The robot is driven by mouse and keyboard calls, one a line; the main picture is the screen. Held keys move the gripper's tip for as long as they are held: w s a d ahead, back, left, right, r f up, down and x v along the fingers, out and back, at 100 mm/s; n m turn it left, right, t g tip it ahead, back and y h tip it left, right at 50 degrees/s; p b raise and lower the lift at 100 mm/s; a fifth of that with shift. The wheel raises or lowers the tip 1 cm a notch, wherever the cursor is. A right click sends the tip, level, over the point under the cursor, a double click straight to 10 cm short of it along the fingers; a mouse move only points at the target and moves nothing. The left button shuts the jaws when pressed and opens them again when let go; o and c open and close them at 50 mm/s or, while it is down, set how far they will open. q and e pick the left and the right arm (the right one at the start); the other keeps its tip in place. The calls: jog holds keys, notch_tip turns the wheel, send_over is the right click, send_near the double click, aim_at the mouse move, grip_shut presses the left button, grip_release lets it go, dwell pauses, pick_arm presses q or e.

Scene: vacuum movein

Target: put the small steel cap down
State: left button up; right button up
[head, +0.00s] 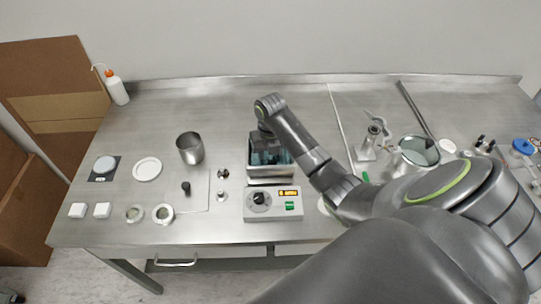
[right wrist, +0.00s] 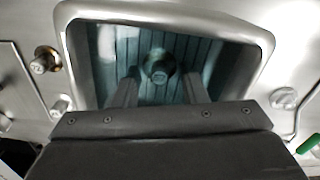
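A small round piece with a steel face and dark sides, which looks like the steel cap (right wrist: 158,68), is in the water bath's basin (right wrist: 262,38). My right gripper (right wrist: 160,82) is over the basin. Its two fingers are apart, one on each side of the cap, with a visible gap to both. I cannot tell how far above the cap the fingertips are. In the head view the bath (head: 270,181) stands mid-table, and my right arm's wrist hides part of it and the fingertips. My left gripper is not in view.
Left of the bath are small fittings (head: 222,197), a steel beaker (head: 190,148) and a white dish (head: 147,169). A control box (head: 272,204) stands in front of it. To the right are a round steel vessel (head: 420,151) and a small stand (head: 366,152).

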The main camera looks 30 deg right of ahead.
aim_at(270, 158)
notch_tip(270, 158, up, 5)
jog(key=shift+w+f+b, duration=0.1)
jog(key=shift+b, duration=0.55)
notch_tip(270, 158, up, 7)
jog(key=p, duration=0.7)
jog(key=shift+r, duration=0.2)
